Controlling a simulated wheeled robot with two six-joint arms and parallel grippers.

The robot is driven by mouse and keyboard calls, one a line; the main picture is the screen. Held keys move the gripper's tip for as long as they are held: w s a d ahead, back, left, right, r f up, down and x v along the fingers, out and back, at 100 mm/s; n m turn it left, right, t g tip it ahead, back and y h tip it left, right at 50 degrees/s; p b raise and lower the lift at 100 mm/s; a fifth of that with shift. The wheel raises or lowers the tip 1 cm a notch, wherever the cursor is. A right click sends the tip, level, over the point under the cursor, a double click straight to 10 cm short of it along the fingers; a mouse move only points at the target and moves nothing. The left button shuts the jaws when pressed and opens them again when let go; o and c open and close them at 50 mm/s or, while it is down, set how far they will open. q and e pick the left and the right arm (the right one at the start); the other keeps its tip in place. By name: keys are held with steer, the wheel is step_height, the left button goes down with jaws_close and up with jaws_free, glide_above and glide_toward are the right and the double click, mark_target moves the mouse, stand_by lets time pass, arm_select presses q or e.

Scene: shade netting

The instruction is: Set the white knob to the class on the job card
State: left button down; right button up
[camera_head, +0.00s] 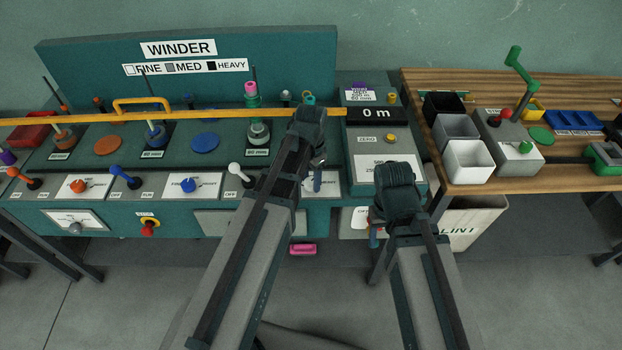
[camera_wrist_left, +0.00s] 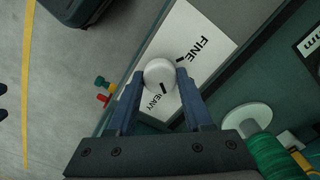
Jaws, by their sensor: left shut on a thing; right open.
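The white knob (camera_wrist_left: 160,73) stands on a white plate (camera_wrist_left: 205,30) in the left wrist view. FINE is readable on the plate, and HEAVY is partly hidden beside the knob. Dark marks lie on either side of the knob; I cannot tell which class it points to. My left gripper (camera_wrist_left: 153,80) has a finger on each side of the knob and is shut on it. In the head view my left gripper (camera_head: 318,165) hides the knob. A small card (camera_head: 360,96) with purple print may be the job card; its class is unreadable. My right gripper (camera_head: 375,232) is open and empty.
Orange (camera_head: 78,186) and blue (camera_head: 189,185) knobs and several levers line the panel to the left. A yellow bar (camera_head: 180,116) crosses above them. The 0 m counter box (camera_head: 380,150) is right of the left gripper. Bins (camera_head: 468,160) stand on the wooden bench.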

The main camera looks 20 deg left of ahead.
mark_target(311, 181)
arm_select(q)
steer(key=n, duration=0.7)
stand_by(0.6)
steer(key=shift+c, duration=1.5)
jaws_free()
step_height(311, 181, up, 14)
steer(key=p, duration=1.4)
steer(key=shift+f, duration=0.15)
